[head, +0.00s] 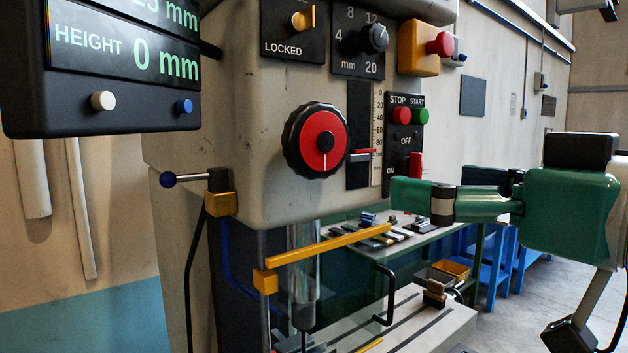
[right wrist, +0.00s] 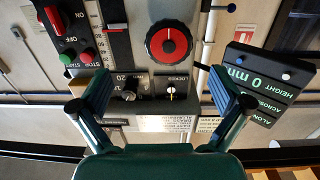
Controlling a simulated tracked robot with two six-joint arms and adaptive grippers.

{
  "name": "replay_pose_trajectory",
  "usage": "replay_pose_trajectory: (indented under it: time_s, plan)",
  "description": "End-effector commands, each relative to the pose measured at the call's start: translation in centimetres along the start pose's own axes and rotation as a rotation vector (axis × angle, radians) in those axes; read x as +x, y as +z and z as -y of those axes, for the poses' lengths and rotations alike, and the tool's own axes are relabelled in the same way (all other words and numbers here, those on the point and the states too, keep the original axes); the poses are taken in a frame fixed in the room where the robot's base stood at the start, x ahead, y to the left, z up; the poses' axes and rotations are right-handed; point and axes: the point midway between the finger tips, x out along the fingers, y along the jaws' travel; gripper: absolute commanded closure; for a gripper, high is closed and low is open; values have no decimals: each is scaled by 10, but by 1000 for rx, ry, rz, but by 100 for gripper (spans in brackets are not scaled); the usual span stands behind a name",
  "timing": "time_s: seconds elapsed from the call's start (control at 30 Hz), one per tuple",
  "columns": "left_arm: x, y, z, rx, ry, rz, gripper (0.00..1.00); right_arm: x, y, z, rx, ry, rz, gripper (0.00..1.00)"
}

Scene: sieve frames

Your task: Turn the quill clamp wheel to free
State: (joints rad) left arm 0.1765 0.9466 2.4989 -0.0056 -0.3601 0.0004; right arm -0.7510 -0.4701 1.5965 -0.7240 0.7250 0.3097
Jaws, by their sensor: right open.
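In the right wrist view, which is upside down, the wheel (right wrist: 168,45) shows whole, beyond the fingertips. My left gripper is not in view.
The display box (head: 120,70) hangs at upper left. A red stop and green start button panel (head: 405,160) and a depth scale (head: 377,130) lie between wheel and gripper. A yellow bar (head: 330,243) crosses below the head. A blue-knobbed lever (head: 190,178) sticks out left.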

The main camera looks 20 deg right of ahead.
Motion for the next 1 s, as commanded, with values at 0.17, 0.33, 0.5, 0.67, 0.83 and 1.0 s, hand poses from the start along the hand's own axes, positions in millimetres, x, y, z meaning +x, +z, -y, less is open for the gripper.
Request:
replay_pose_trajectory:
  time_s: [0.17,0.33,0.5,0.67,0.83,1.0]
  plan:
    - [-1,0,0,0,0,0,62,-4,-6,9,0,-34,-22,0]
    - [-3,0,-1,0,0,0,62,16,-6,9,1,-29,-17,0]
    - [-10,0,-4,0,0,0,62,49,-7,9,1,-27,-15,0]
    - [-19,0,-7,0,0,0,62,84,-8,11,1,-28,-15,0]
    - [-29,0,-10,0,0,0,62,119,-10,12,0,-28,-17,0]
    - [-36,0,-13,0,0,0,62,144,-10,13,0,-29,-19,0]
